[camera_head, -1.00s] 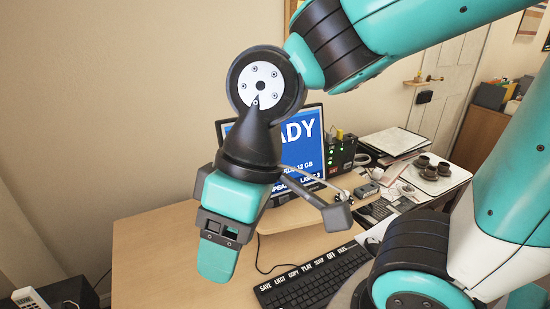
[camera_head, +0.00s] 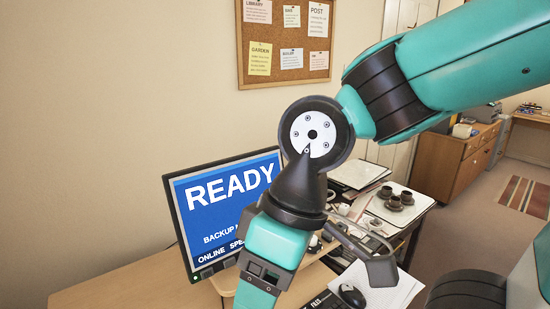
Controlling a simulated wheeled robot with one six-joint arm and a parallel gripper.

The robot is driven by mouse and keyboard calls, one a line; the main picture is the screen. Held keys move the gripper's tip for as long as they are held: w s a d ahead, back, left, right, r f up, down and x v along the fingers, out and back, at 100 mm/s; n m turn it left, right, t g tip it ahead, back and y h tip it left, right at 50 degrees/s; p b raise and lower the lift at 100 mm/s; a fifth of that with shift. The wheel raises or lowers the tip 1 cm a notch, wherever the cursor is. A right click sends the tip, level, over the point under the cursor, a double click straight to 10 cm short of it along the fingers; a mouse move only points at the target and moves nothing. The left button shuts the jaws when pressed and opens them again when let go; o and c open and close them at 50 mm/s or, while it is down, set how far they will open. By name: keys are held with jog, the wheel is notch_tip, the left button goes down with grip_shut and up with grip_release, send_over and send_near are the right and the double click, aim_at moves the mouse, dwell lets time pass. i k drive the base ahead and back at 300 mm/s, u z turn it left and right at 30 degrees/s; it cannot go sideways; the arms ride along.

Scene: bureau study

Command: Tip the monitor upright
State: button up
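The monitor (camera_head: 205,215) stands on the desk left of centre. Its lit blue screen reads "READY", with smaller lines below. Its left edge slants in the picture, the top further left; I cannot tell how far it leans. My gripper (camera_head: 256,292) hangs in front of the screen's lower right part and hides some of its text. The gripper's fingertips run out of the picture at the bottom, so its opening does not show. I cannot tell whether it touches the monitor. The monitor's foot is hidden.
The desk (camera_head: 110,290) is bare at the lower left. A keyboard (camera_head: 322,300), a mouse (camera_head: 352,296) and papers lie right of my gripper. A tray (camera_head: 415,207) with dark cups stands further back. A cork board (camera_head: 285,42) hangs on the wall behind.

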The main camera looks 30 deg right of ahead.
aim_at(206, 202)
jog(key=u, duration=2.05)
jog(key=k, duration=0.85)
jog(key=z, duration=1.1)
jog(key=i, duration=0.5)
jog(key=u, duration=0.05)
